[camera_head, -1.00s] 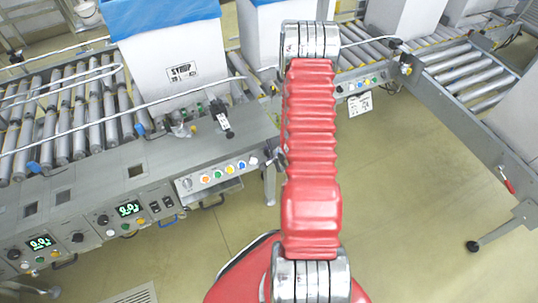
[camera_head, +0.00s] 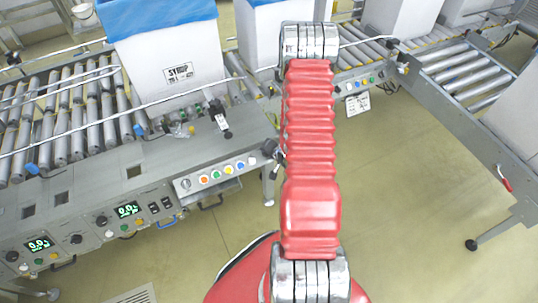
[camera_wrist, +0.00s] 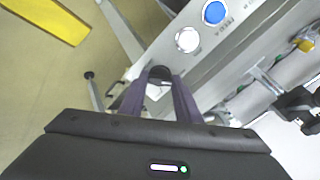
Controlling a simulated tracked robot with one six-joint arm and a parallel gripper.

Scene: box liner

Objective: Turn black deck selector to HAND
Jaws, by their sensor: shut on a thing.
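In the wrist view, my gripper (camera_wrist: 160,84) has its two dark fingers closed around the black deck selector (camera_wrist: 159,71), a rounded black knob at the end of the grey deck panel. The selector's pointer and its HAND marking cannot be read. In the head view, a small black shape (camera_head: 269,147) shows at the deck's right end, just left of my red arm; I cannot tell whether it is the selector or part of my gripper. My arm hides most of that spot.
The deck's front panel (camera_head: 186,185) carries several coloured buttons; a white button (camera_wrist: 187,40) and a blue button (camera_wrist: 214,12) lie close to my fingers. A box marked SYRUP (camera_head: 180,73) stands on the rollers behind. The floor (camera_head: 430,195) at right is clear.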

